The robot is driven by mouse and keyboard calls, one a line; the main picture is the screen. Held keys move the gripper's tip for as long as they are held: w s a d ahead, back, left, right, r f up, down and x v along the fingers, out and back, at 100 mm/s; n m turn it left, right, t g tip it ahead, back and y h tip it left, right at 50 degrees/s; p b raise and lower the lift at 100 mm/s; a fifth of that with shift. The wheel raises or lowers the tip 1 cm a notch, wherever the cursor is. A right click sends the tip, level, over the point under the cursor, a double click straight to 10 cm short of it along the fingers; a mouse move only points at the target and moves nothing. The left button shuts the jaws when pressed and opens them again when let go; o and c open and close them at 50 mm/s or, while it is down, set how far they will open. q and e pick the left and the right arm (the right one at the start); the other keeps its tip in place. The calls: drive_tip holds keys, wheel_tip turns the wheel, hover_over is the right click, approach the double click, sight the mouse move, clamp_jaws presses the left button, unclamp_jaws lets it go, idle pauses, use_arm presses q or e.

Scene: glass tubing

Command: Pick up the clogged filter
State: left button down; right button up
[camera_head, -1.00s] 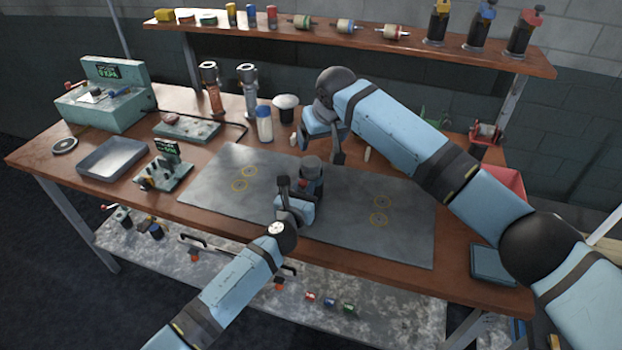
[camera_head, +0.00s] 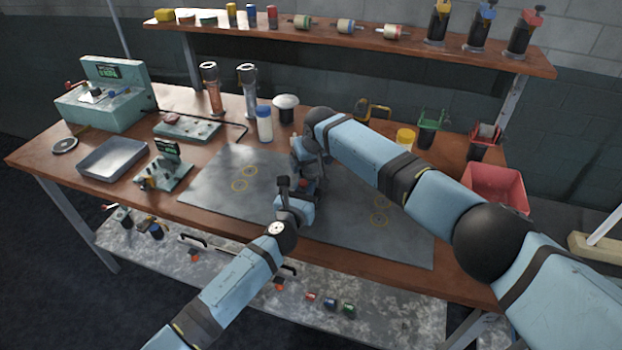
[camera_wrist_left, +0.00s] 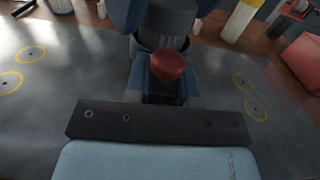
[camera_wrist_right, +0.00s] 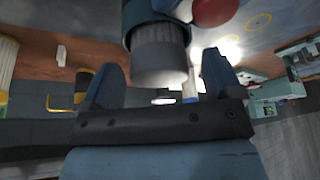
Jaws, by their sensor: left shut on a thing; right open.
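My left gripper (camera_head: 292,198) is shut on a dark blue housing (camera_wrist_left: 160,82) with a red button (camera_wrist_left: 167,66), above the grey mat (camera_head: 225,190). A grey ribbed cylindrical end (camera_wrist_right: 160,56) sticks out of the housing; it also shows in the left wrist view (camera_wrist_left: 168,20). My right gripper (camera_wrist_right: 160,85) is open, its two fingers spread on either side of that grey end. Contact between fingers and grey end is not visible. In the head view the right gripper (camera_head: 303,150) covers the housing's top. No separate clogged filter can be made out; whether one is inside is hidden.
A red bin (camera_head: 495,184) stands at the table's right. A white-bodied jar (camera_head: 265,125) and a mushroom-topped black item (camera_head: 286,108) stand behind the mat. A metal tray (camera_head: 112,158) lies at left. The mat's left and right parts are clear.

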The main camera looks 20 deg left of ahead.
drive_tip(key=shift+f, duration=0.1)
drive_tip(key=c, duration=1.4)
wheel_tip(320, 180, up, 18)
use_arm(q)
drive_tip(key=c, duration=0.9)
unclamp_jaws()
